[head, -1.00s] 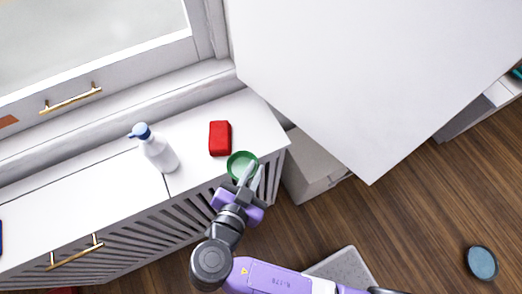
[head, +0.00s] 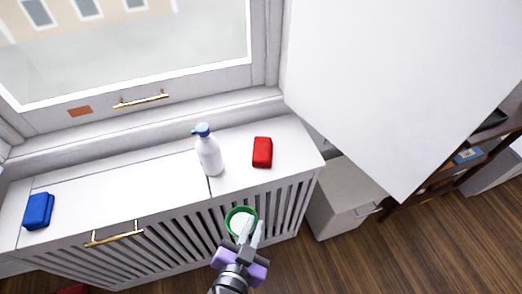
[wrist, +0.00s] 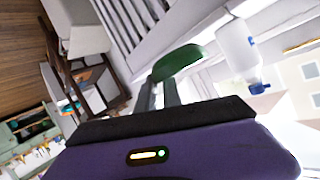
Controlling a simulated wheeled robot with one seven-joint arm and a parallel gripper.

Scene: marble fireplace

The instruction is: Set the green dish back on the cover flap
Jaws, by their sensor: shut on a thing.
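My gripper (head: 248,231) is shut on the rim of the round green dish (head: 241,217). In the head view the dish appears against the slatted front of the white radiator cover, below its top edge. In the wrist view the dish (wrist: 180,62) is seen nearly edge-on beyond the fingers (wrist: 160,94). The cover's top has a seam; the long white flap (head: 120,190) left of it has a gold handle (head: 115,234) at its front. The dish is apart from the flap, to its right and in front.
A white bottle with a blue pump (head: 208,155) stands near the seam. A red block (head: 262,152) lies right of it and a blue block (head: 39,211) at the far left. The flap's middle is clear. A large white panel (head: 400,80) is at the right.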

